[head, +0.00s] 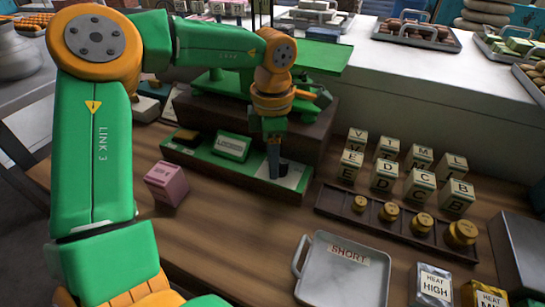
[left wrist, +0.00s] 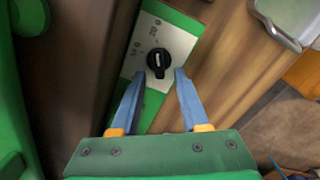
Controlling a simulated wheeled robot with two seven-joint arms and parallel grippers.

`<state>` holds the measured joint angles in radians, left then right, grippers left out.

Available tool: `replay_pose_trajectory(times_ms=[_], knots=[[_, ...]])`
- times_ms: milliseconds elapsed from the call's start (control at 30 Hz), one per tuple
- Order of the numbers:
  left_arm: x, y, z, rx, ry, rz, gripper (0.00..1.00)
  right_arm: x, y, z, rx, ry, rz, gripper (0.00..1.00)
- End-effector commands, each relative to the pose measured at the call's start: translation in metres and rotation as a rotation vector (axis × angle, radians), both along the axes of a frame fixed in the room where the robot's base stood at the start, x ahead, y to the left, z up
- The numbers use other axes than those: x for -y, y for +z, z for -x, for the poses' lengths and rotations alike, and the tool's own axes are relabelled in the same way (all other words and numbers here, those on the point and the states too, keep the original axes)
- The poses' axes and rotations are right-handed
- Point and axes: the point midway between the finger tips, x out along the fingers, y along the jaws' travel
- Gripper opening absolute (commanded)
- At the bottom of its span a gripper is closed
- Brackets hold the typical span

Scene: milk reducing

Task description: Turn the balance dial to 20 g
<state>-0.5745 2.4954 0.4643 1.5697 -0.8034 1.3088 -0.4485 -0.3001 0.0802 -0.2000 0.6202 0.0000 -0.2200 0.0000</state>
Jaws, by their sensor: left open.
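The balance dial (left wrist: 158,62) is a black knob with a light pointer line, on a white plate (left wrist: 140,48) with small printed marks that are hard to read. The plate also shows in the head view (head: 294,175), at the right end of the green balance base (head: 203,157); there my gripper hides the dial. My left gripper (left wrist: 160,74) is open, its two blue fingers pointing at the dial with one tip at each side. I cannot tell whether they touch it. In the head view the left gripper (head: 274,172) points down over the plate. My right gripper is not in view.
A pink box (head: 166,185) stands left of the balance. Lettered blocks (head: 383,174) and a dark rack with brass weights (head: 390,212) stand to the right. A grey tray marked SHORT (head: 343,275) lies in front. Bare wood (head: 235,220) lies between.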

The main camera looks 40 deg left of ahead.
Motion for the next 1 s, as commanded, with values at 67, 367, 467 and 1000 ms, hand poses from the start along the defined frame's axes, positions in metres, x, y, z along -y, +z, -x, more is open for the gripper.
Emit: replay_pose_trajectory(times_ms=[67, 367, 467, 1000], knots=[[0.000, 0.003, 0.000, 0.001, 0.001, 0.000, 0.45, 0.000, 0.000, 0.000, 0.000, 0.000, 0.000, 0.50], [0.000, 0.063, -0.001, 0.003, 0.001, 0.000, 0.45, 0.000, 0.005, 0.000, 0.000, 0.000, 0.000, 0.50], [0.000, 0.070, -0.001, 0.001, 0.000, 0.000, 0.45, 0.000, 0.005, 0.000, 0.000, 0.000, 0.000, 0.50], [0.000, 0.071, 0.000, 0.000, 0.000, 0.000, 0.45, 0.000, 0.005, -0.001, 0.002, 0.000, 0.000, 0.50]])
